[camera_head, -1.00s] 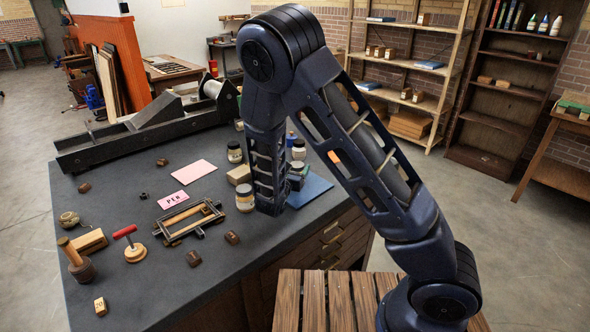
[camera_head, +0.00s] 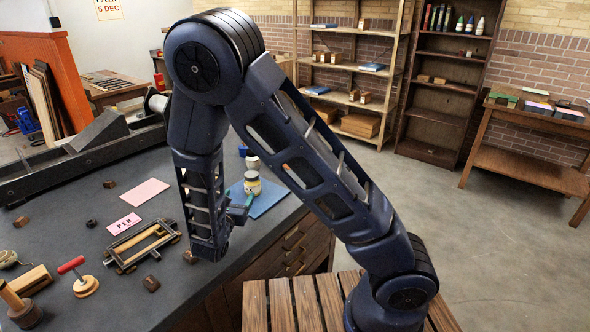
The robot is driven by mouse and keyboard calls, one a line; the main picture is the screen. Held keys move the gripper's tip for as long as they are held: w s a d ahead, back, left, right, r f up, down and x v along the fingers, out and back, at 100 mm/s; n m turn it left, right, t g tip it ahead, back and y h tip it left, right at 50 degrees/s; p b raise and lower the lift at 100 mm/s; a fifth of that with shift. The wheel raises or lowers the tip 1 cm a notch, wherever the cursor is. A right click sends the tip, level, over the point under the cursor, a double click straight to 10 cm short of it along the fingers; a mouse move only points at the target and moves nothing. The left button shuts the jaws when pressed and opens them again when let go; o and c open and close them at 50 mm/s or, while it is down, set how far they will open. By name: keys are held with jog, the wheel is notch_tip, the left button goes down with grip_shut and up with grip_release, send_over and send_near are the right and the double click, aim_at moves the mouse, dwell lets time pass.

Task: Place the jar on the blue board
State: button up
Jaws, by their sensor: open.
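A cream jar with a yellowish label (camera_head: 252,184) stands upright at the back left part of the blue board (camera_head: 272,198), as it appears from here. My gripper (camera_head: 243,207) is just in front of this jar, low over the board's left edge. It is open, small in view and partly behind my own arm. I cannot tell whether a finger touches the jar. A second pale jar (camera_head: 252,162) stands just behind. My arm hides the bench to the left of the board.
A pink card (camera_head: 145,192), a pink PEN sign (camera_head: 124,224), a wooden frame (camera_head: 142,246) and a red-handled tool (camera_head: 80,275) lie on the dark bench left of my arm. Small dark blocks are scattered there. A slatted wooden surface (camera_head: 282,305) is in front.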

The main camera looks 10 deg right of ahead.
jog(key=d+r+m+g+h, duration=0.1)
jog(key=d+r+m+g, duration=0.4)
jog(key=d, duration=0.4)
jog(key=d+r+m+g+h, duration=0.2)
jog(key=d+m+g, duration=0.3)
jog(key=d, duration=0.4)
jog(key=d+r+m+g+h, duration=0.1)
jog(key=d+r+m+g, duration=0.3)
jog(key=d+m, duration=0.45)
jog(key=s+d+r+m+t+y, duration=0.1)
jog(key=s+d+r+m+y, duration=0.8)
jog(key=s+r+m, duration=0.3)
jog(key=shift+s+d+m+y, duration=0.3)
jog(key=shift+s+d+m, duration=0.35)
jog(key=shift+m, duration=0.3)
